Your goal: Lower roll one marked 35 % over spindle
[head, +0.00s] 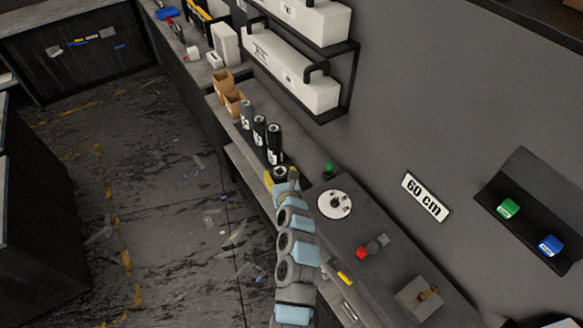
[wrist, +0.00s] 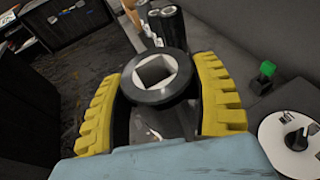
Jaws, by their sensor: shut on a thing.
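My gripper (wrist: 162,95) has yellow ribbed fingers shut on both sides of a dark roll (wrist: 167,72). The roll's round black end cap, with a square hole, faces the wrist camera. Its 35 % mark is not readable, and its lower end is hidden. In the head view my gripper (head: 282,178) is beside the row of standing rolls. A white disc (head: 335,204) with a dark stub at its centre, apparently the spindle (wrist: 296,139), is on the bench to the right of my gripper, apart from the held roll.
Several dark rolls (head: 274,143) stand in a row behind my gripper. A green-topped object (head: 328,168) stands near the disc. Cardboard boxes (head: 233,103) are farther back. A "60 cm" sign (head: 425,197) is on the wall.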

